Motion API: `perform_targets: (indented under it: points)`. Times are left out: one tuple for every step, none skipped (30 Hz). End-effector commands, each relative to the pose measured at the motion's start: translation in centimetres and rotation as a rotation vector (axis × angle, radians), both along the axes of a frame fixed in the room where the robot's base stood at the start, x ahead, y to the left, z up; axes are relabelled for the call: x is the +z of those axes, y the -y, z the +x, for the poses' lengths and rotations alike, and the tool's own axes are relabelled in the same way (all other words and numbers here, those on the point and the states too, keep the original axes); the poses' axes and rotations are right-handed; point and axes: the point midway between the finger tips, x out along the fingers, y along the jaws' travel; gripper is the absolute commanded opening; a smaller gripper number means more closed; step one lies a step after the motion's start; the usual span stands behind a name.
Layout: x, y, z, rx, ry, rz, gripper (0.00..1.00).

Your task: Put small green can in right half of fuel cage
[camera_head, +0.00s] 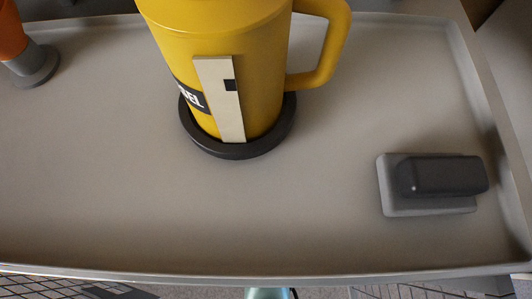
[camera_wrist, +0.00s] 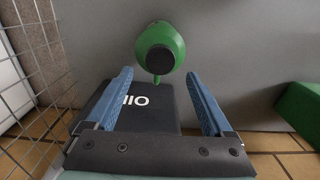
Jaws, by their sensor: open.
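In the wrist view a small green can (camera_wrist: 172,33) with a round dark cap and a narrow green part pointing down the picture lies beyond my fingertips. My gripper (camera_wrist: 163,78) is open, with two blue fingers apart and nothing held between them. The can is ahead of the fingers and not between them; whether they touch is not clear. A wire mesh cage wall (camera_wrist: 38,62), seemingly the fuel cage, runs along the left. In the head view mesh (camera_head: 45,286) shows at the bottom left edge; the green can does not show there.
A black box with white lettering (camera_wrist: 150,100) lies below and between the fingers. A green block (camera_wrist: 300,113) is at the right. In the head view a grey tray (camera_head: 330,215) bears a yellow can (camera_head: 270,70), a dark device on a grey block (camera_head: 445,175) and an orange-grey item (camera_head: 35,65).

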Motion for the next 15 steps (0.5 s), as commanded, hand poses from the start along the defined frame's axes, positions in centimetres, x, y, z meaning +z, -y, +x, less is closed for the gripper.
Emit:
perform_targets:
  points:
    - [1.6,0.0,0.0,0.001,0.002,0.000,0.86]
    - [2.1,0.0,0.0,0.001,0.002,0.000,0.86]
    - [2.7,0.0,0.0,0.001,0.001,0.000,0.86]
    - [3.1,0.0,0.0,0.001,0.002,0.000,0.86]
    - [3.5,0.0,0.0,0.001,0.002,0.000,0.86]
    - [3.8,0.0,0.0,0.001,0.001,0.000,0.86]
    - [4.0,0.0,0.0,0.001,0.000,0.000,0.86]
    - [4.2,0.0,0.0,0.001,0.000,0.000,0.86]
    - [4.4,0.0,0.0,0.001,0.000,0.000,0.86]
    - [4.5,0.0,0.0,0.001,0.001,0.000,0.86]
    - [4.6,0.0,0.0,0.001,0.001,0.000,0.86]
    - [4.6,0.0,0.0,0.001,0.001,0.000,0.86]
    - [4.6,0.0,0.0,0.001,0.001,0.000,0.86]
    - [4.6,0.0,0.0,0.001,0.001,0.000,0.86]
    - [4.6,0.0,0.0,0.001,0.001,0.000,0.86]
